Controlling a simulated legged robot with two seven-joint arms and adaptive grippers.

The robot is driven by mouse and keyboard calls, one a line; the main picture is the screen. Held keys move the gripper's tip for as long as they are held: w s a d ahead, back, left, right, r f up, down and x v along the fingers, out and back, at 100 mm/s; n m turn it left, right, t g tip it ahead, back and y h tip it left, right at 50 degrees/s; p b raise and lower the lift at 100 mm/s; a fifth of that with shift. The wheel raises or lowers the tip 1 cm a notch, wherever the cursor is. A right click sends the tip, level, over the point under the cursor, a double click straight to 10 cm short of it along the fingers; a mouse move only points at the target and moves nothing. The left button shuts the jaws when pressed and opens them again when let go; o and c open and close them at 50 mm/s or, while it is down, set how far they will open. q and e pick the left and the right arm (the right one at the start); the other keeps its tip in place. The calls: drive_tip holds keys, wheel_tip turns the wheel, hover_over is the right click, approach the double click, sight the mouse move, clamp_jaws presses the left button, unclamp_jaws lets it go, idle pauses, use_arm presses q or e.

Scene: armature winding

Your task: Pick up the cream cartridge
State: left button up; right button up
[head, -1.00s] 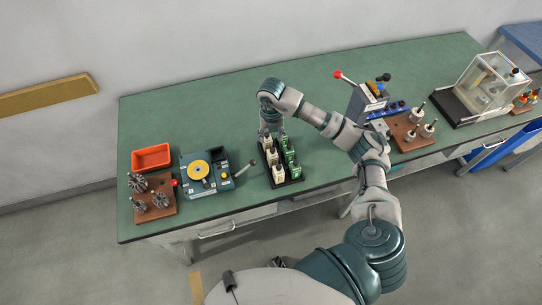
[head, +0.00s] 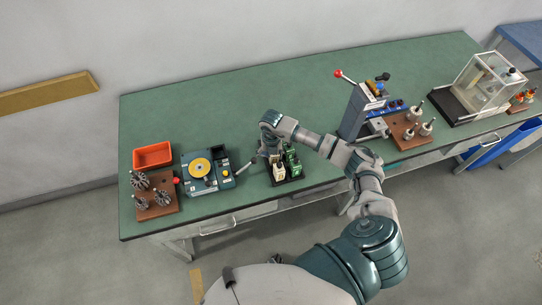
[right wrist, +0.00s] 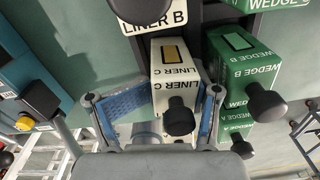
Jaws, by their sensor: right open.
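Cream cartridges stand in a black rack in the middle of the bench; one cream cartridge (head: 279,172) shows at the rack's near end in the head view. My right gripper (head: 270,150) is low over the rack and covers the cream ones behind. In the right wrist view, a cream cartridge marked LINER C (right wrist: 170,92), with a black knob, stands between the blue-padded fingers of my open right gripper (right wrist: 155,100). Whether either pad touches it I cannot tell. Another cream cartridge, LINER B (right wrist: 158,14), is beyond it. My left gripper is out of view.
Green WEDGE B cartridge (right wrist: 243,65) stands close beside the right finger. A blue winding device with a yellow disc (head: 201,168) and an orange bin (head: 152,156) are left of the rack. A lever press (head: 358,108) stands to the right. The bench's back middle is clear.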

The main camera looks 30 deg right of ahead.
drive_tip(key=shift+d, duration=0.65)
drive_tip(key=c, duration=0.6)
drive_tip(key=shift+a+r, duration=0.15)
drive_tip(key=shift+r, duration=0.25)
drive_tip(key=shift+c, duration=0.8)
drive_tip(key=r, duration=0.9)
drive_tip(key=shift+d+r, duration=0.1)
drive_tip(key=shift+d, duration=0.1)
clamp_jaws()
drive_tip(key=shift+a+r, duration=0.15)
drive_tip(key=shift+a, duration=0.15)
